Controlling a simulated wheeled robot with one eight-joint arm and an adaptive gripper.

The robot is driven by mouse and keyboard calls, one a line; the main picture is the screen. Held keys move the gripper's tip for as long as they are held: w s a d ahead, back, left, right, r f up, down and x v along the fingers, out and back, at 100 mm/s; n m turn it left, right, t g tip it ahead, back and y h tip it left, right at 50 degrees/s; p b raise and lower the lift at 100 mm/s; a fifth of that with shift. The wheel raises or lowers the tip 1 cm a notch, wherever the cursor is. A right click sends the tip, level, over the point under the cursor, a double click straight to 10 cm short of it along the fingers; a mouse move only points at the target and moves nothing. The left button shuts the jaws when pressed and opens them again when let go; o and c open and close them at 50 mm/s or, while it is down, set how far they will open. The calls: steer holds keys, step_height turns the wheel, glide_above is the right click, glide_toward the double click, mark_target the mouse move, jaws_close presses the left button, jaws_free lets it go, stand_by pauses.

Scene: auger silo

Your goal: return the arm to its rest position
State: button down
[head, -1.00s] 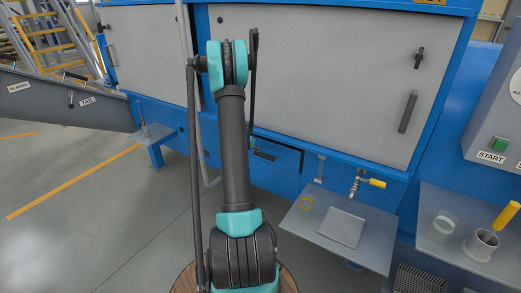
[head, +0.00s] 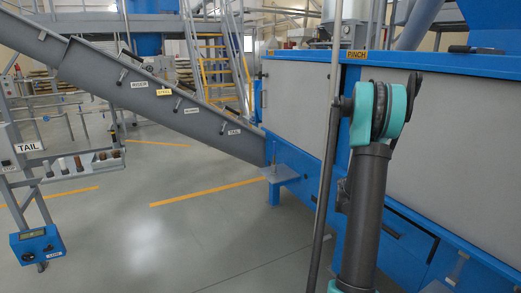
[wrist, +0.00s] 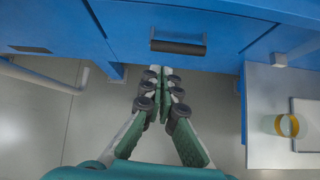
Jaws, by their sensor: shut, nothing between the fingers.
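My gripper (wrist: 162,78) shows in the wrist view with its green fingers brought together at the tips and nothing between them. It points towards the lower front of the blue machine (wrist: 120,30), where a drawer with a dark handle (wrist: 178,47) lies just beyond the tips in the picture. I cannot tell the exact gap. In the head view my arm stands raised at the right, in front of the machine (head: 300,150), and my gripper is hidden there.
A metal shelf (wrist: 265,90) stands right of my gripper, with a yellow-banded clear ring (wrist: 287,125) and a flat square plate (wrist: 308,112) on it. A sloping grey auger trough (head: 150,85) and a rack (head: 70,165) marked TAIL stand left. Open floor (head: 170,235) lies between.

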steer(key=s+a+r+m+y, duration=0.2)
steer(key=s+a+m, duration=0.35)
steer(key=a, duration=0.35)
steer(key=s+a+r+m+t+y, duration=0.1)
steer(key=s+a+m+y, duration=0.1)
steer(key=s+a+m, duration=0.55)
steer(key=s+a+r+m+y, duration=0.15)
steer(key=s+a, duration=0.25)
steer(key=a, duration=0.7)
steer(key=s+a+f+m+y, duration=0.1)
steer(key=s+a+m+y, duration=0.1)
steer(key=s+a+m, duration=0.4)
steer(key=s+a, duration=0.2)
steer(key=s, duration=0.1)
steer(key=shift+s+f+m, duration=0.25)
steer(key=shift+s+m, duration=0.1)
steer(key=shift+s, duration=0.05)
